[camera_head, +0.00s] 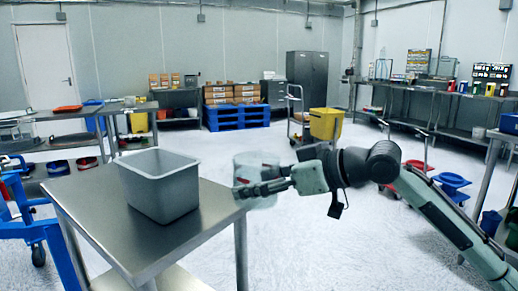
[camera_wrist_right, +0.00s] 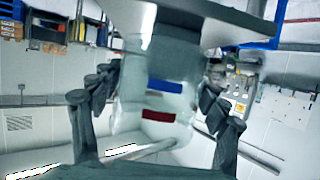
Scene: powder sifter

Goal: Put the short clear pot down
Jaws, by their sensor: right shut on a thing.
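The short clear pot (camera_head: 256,163) is see-through and faint in the head view. It is at the right edge of the steel table and appears raised beside it; I cannot tell its exact height or whether it touches the edge. My right gripper (camera_head: 247,190) is shut on the pot, its fingers across the pot's wall. In the right wrist view, the pot (camera_wrist_right: 158,68) sits between the fingers of the right gripper (camera_wrist_right: 155,95), with a blue and a red patch showing on or through it. My left gripper is not in view.
A grey open bin (camera_head: 160,190) stands on the steel table (camera_head: 95,205), whose front and right parts are bare. A blue cart (camera_head: 40,232) is at the left.

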